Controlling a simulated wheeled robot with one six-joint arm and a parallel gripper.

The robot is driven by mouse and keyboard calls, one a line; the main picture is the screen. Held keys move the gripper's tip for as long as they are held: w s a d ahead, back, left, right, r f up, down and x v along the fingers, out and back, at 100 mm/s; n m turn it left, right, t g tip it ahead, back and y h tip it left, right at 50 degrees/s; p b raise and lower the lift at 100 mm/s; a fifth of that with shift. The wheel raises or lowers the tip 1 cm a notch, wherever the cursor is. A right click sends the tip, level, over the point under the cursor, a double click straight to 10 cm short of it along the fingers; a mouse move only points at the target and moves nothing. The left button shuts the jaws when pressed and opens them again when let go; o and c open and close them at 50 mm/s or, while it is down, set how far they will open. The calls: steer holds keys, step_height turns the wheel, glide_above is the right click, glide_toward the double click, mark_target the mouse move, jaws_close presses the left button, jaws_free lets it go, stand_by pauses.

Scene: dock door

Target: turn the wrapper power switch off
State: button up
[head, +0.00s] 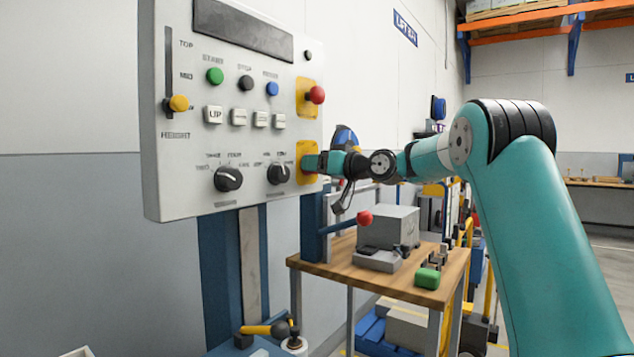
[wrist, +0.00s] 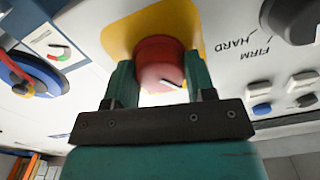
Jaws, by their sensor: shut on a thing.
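The wrapper's control panel (head: 200,130) fills the left of the head view. A red rotary switch knob (wrist: 158,62) on a yellow plate (wrist: 125,35), which I take to be the power switch, shows in the wrist view. It has a white mark that lies slanted. My gripper (wrist: 155,80) has its teal fingers on both sides of the knob, shut on it. In the head view my gripper (head: 314,163) reaches the lower yellow plate (head: 304,148) at the panel's right edge and hides the knob there.
A red mushroom button (head: 316,95) stands out just above my gripper. Black dials (head: 228,179), coloured buttons and a yellow height slider (head: 179,103) are to the left. Below is a wooden table (head: 420,290) with a grey box (head: 388,226), and a red-knobbed lever (head: 364,217).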

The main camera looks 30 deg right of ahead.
steer(key=shift+n+b, duration=1.05)
steer(key=shift+n, duration=0.05)
steer(key=o, duration=0.9)
steer(key=b+v, duration=0.2)
steer(key=v, duration=1.5)
steer(key=shift+s+d, duration=0.1)
steer(key=shift+s, duration=0.1)
